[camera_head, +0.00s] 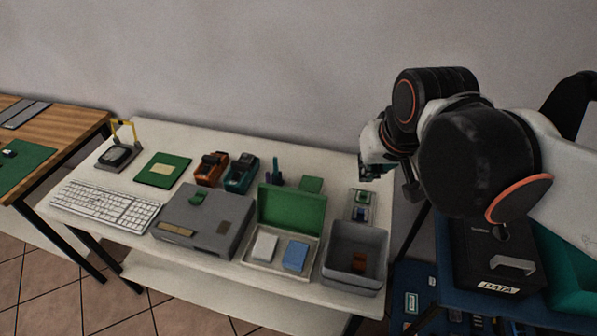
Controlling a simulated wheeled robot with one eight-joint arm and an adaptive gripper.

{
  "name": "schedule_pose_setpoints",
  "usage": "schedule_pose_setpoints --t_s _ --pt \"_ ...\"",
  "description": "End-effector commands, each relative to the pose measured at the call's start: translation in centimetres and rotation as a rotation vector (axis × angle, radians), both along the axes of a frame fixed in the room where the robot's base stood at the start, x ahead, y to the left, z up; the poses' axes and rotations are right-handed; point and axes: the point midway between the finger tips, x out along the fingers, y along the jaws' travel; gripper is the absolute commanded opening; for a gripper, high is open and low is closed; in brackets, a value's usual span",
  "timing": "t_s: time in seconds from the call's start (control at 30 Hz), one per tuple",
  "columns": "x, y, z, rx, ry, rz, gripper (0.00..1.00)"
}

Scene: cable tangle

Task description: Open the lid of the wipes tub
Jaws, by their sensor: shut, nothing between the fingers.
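No container here is clearly marked as the wipes tub. A shallow pale box (246,262) stands at the front of the white table with its green lid (292,216) raised at the back; a white block (264,247) and a blue block (296,256) lie in it. I cannot tell whether this is the tub. My gripper (370,170) is above the table's right end, to the right of and apart from the green lid. It is shut and holds nothing; my arm partly hides it.
A grey case (203,222) and a keyboard (106,206) fill the front left. An open grey bin (353,283) stands at the front right. Orange (211,169) and teal (241,175) tools stand behind. A black DATA box (498,262) is right of the table.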

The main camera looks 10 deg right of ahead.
Motion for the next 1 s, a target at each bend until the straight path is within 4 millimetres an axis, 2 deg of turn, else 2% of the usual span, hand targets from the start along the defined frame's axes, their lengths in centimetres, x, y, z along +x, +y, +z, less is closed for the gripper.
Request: schedule_pose_setpoints --t_s 0.03,0.2,0.47,0.77,1.0 --pt "1.1 0.3 0.3 0.007 0.017 -0.008 0.00" --pt "4.3 1.2 0.4 0.028 0.082 -0.041 0.00" --pt "9.2 2.8 -0.4 0.052 0.179 -0.095 0.00" --pt "14.6 4.9 -3.1 0.066 0.291 -0.160 0.00" --pt "18.6 6.8 -6.5 0.069 0.379 -0.217 0.00"
